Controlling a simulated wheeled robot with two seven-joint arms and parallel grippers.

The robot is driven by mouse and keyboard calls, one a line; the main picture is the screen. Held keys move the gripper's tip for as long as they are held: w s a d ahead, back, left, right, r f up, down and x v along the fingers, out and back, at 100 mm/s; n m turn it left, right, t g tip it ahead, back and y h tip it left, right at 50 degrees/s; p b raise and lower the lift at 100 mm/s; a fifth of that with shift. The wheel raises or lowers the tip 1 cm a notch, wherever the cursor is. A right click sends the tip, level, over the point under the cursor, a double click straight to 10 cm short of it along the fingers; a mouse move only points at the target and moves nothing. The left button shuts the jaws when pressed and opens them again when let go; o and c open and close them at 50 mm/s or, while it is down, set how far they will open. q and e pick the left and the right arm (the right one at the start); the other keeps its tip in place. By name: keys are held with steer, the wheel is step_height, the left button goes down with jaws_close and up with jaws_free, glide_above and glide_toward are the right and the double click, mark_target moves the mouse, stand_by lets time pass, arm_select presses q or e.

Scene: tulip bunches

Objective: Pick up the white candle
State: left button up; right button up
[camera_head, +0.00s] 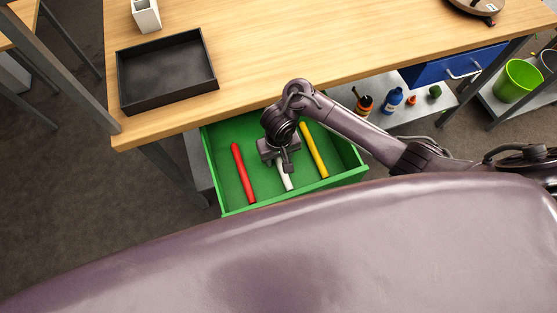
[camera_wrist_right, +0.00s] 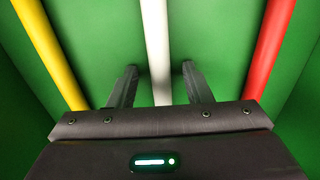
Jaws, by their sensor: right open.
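The white candle (camera_head: 285,178) lies in the open green drawer (camera_head: 234,212), between a red candle (camera_head: 243,173) and a yellow candle (camera_head: 314,150). My right gripper (camera_head: 281,162) is over the drawer and hides much of the white candle in the head view. In the right wrist view the white candle (camera_wrist_right: 156,50) runs between the two fingers of my right gripper (camera_wrist_right: 160,80), which are open with a gap on each side of it. The yellow candle (camera_wrist_right: 50,50) is to the left there and the red candle (camera_wrist_right: 270,50) to the right. My left gripper is not in view.
A wooden table (camera_head: 260,50) stands above the drawer, with a black tray (camera_head: 168,110) and a white container (camera_head: 146,15) on it. A blue drawer (camera_head: 455,65) is closed at the right. Bottles stand on a low shelf (camera_head: 410,112). The drawer's side walls bound the room around my right gripper.

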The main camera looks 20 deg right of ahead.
steer(key=shift+r, duration=0.1)
steer(key=shift+c, duration=0.2)
jaws_close()
